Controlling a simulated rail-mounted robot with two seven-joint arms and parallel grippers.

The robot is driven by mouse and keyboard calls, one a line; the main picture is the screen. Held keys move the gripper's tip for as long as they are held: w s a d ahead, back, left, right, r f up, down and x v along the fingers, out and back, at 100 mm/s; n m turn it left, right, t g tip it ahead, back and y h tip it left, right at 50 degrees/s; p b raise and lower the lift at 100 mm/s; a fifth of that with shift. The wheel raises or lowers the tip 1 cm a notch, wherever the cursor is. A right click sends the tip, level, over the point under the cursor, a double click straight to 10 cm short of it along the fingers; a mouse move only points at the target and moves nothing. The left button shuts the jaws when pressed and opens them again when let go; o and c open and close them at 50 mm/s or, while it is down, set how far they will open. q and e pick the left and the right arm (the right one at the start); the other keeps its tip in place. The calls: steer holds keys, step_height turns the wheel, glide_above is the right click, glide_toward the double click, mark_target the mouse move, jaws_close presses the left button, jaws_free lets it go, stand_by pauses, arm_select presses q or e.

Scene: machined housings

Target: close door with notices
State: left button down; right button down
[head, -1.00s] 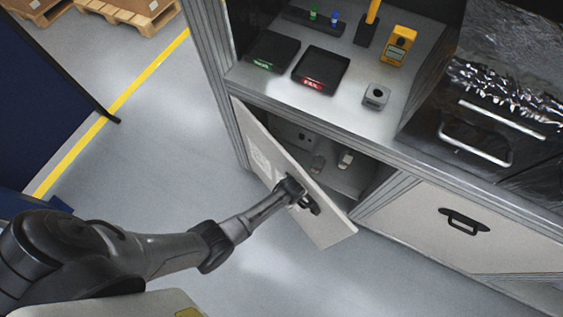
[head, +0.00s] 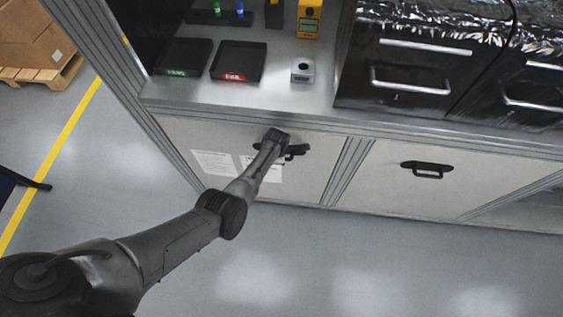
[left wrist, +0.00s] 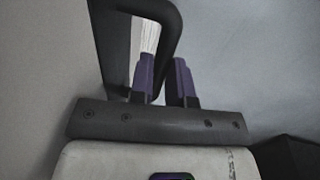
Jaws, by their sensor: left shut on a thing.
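The door with notices (head: 314,181) is the left cabinet door under the bench. It now looks flush with the cabinet frame in the head view. Two white paper notices are on it, one at the left (head: 214,163) and one partly behind my arm. My left gripper (head: 275,138) is at the door's black handle (head: 297,151) and is shut on it. In the left wrist view the purple-padded fingers (left wrist: 165,78) are at the dark handle bar (left wrist: 172,22). My right gripper is in neither view.
A second door with a black handle (head: 427,169) is to the right. On the bench are a green-labelled tray (head: 184,58), a red-labelled tray (head: 238,62), and a small grey block (head: 302,70). Dark drawers (head: 425,68) stand at the right. The floor in front is clear.

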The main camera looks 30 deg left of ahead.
arm_select(q)
steer(key=shift+a+f, duration=0.15)
steer(key=shift+a, duration=0.15)
steer(key=c, duration=1.5)
jaws_free()
steer(key=shift+o, duration=0.7)
steer(key=shift+w+a, duration=0.1)
steer(key=shift+w, duration=0.1)
steer(key=shift+o, duration=1.3)
steer(key=shift+r, duration=0.2)
steer(key=shift+r, duration=0.15)
